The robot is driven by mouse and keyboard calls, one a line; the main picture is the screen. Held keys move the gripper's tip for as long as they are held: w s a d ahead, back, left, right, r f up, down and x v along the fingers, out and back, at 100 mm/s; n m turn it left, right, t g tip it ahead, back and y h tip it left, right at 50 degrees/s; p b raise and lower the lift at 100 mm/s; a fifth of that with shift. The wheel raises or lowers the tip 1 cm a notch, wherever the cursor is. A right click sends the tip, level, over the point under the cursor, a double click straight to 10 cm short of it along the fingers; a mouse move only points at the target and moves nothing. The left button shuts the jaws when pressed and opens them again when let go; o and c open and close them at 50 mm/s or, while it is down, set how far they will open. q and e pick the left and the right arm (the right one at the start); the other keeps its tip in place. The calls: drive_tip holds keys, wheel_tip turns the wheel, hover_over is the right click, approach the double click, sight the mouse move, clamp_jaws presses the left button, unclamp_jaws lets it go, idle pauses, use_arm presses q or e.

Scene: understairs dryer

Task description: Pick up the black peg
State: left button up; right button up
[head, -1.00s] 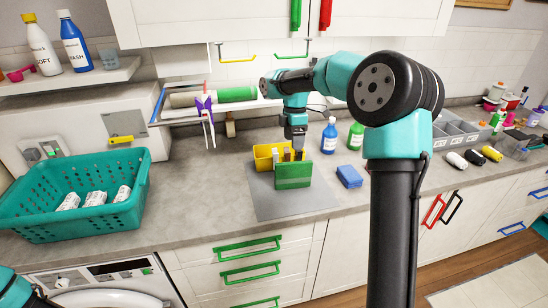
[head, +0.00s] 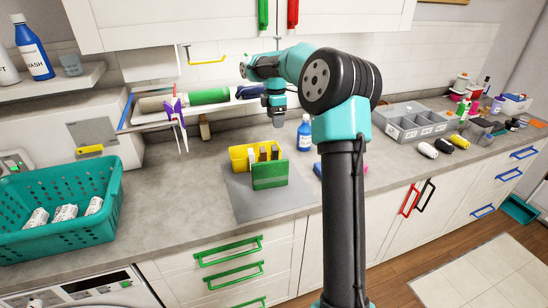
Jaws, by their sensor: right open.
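A yellow holder (head: 238,153) with a green block (head: 270,175) in front stands on a grey mat (head: 240,203) on the counter. Several small upright pegs (head: 262,154) show between them, brownish to dark; I cannot tell for sure which one is black. My right gripper (head: 278,121) is open, in the air above and behind the holder, pointing down. I see nothing between its fingers, though they are small here. My left gripper is out of view.
A blue bottle (head: 304,133) stands right of the holder. A teal basket (head: 60,215) with white rolls is at left. White, black (head: 444,146) and yellow rolls lie at right, before a grey divided tray (head: 405,122). A drying rack (head: 190,108) hangs behind.

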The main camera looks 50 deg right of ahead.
sight(275, 154)
wheel_tip(275, 154, down, 11)
idle(0.4)
drive_tip(key=shift+f, duration=0.1)
drive_tip(key=shift+f, duration=2.55)
drive_tip(key=shift+c, duration=0.3)
drive_tip(key=c, duration=0.9)
